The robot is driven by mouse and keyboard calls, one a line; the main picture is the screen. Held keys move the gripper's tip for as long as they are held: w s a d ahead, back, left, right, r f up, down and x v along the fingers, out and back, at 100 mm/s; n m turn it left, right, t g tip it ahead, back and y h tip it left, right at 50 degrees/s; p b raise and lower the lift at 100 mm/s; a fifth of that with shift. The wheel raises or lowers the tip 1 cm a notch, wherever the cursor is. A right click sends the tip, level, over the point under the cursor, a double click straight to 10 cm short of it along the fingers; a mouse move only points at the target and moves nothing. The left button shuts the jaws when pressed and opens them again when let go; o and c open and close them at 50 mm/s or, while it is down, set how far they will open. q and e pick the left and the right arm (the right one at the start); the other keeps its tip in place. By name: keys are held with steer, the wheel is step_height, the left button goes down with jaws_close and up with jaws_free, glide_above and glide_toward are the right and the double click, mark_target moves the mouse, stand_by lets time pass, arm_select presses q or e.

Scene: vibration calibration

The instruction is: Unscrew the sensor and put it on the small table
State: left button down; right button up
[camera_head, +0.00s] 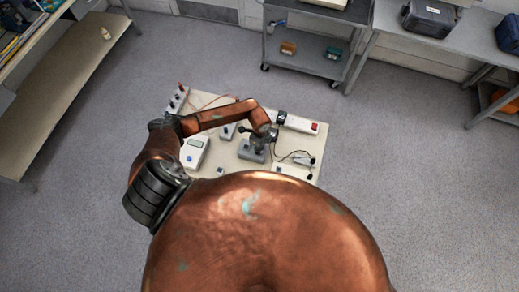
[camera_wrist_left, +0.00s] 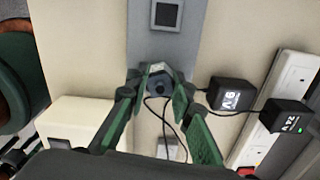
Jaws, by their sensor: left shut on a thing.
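My left gripper (camera_head: 262,138) reaches over the small beige table (camera_head: 226,158) from the left. In the left wrist view its green-padded fingers (camera_wrist_left: 161,82) are shut on the sensor (camera_wrist_left: 163,73), a small grey hex-shaped piece with a dark round part facing the camera. A dark cable hangs near it. A grey block (camera_head: 250,153) stands under the gripper; it shows in the wrist view with a square dark window (camera_wrist_left: 166,15). Whether the sensor still touches the block is hidden. My right gripper is not in view.
On the table are a white meter (camera_head: 194,152), a power strip (camera_head: 300,124) with a red switch and black adapters (camera_wrist_left: 232,95) (camera_wrist_left: 287,115). A grey cart (camera_head: 315,55) stands behind, a bench (camera_head: 70,90) at left. The floor around the table is clear.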

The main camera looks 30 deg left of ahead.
arm_select(q)
steer(key=shift+s+f+n+p, duration=0.1)
steer(key=shift+n+p, duration=0.65)
steer(key=shift+n, duration=0.25)
steer(key=shift+s+f+n+p, duration=0.1)
steer(key=shift+n+p, duration=0.6)
steer(key=shift+n, duration=0.3)
steer(key=c, duration=1.6)
jaws_free()
steer(key=shift+w+r, duration=0.1)
steer(key=shift+w, duration=0.05)
steer(key=shift+c, duration=0.3)
steer(key=shift+m+b, duration=0.5)
steer(key=shift+m, duration=1.6)
